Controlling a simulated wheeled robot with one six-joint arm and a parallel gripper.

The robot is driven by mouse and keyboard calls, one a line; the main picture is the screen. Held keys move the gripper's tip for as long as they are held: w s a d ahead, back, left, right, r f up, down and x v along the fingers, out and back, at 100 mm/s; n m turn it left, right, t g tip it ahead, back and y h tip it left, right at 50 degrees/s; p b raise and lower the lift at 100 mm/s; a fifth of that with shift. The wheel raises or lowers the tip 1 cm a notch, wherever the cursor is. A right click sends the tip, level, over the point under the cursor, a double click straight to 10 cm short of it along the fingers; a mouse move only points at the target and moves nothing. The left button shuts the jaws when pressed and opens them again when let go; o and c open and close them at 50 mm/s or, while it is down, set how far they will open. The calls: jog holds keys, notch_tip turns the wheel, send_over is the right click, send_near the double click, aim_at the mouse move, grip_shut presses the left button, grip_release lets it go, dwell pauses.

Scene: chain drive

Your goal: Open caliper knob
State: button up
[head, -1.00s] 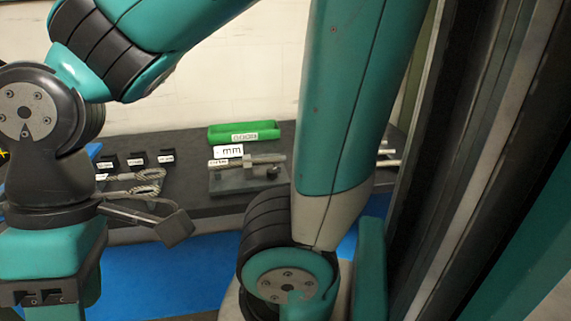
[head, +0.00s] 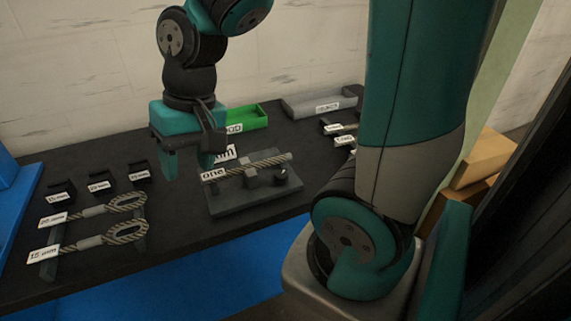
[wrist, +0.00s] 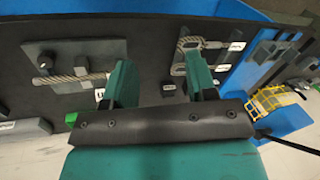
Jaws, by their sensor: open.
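A small dark knob (head: 281,176) stands at the plate's right side. In the wrist view the knob (wrist: 46,61) is at upper left, beside the rope (wrist: 70,80). My gripper (head: 188,162) is open and empty, above the table to the left of the fixture; its spread fingers (wrist: 160,80) also show in the wrist view. The left finger overlaps the rope's labelled end in that view.
Two looped ropes with labels (head: 105,222) lie at the table's left, with several small black blocks (head: 101,187) behind. A green tray (head: 247,118) and a grey tray (head: 318,104) stand at the back. My arm hides part of the table's right.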

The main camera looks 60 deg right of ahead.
jog(key=w+d+f+m+h+p, duration=0.1)
jog(key=w+d+m+p, duration=0.15)
jog(key=d+m, duration=0.9)
jog(key=m+g+h, duration=0.1)
jog(key=m+h, duration=0.1)
jog(key=m, duration=0.4)
send_over(281, 174)
notch_tip(281, 174, down, 4)
jog(key=shift+n, duration=0.25)
notch_tip(281, 174, down, 17)
jog(key=p, duration=0.2)
jog(key=shift+r+p, duration=0.15)
jog(key=shift+p, duration=0.2)
jog(key=shift+c, duration=0.3)
jog(key=c, duration=0.6)
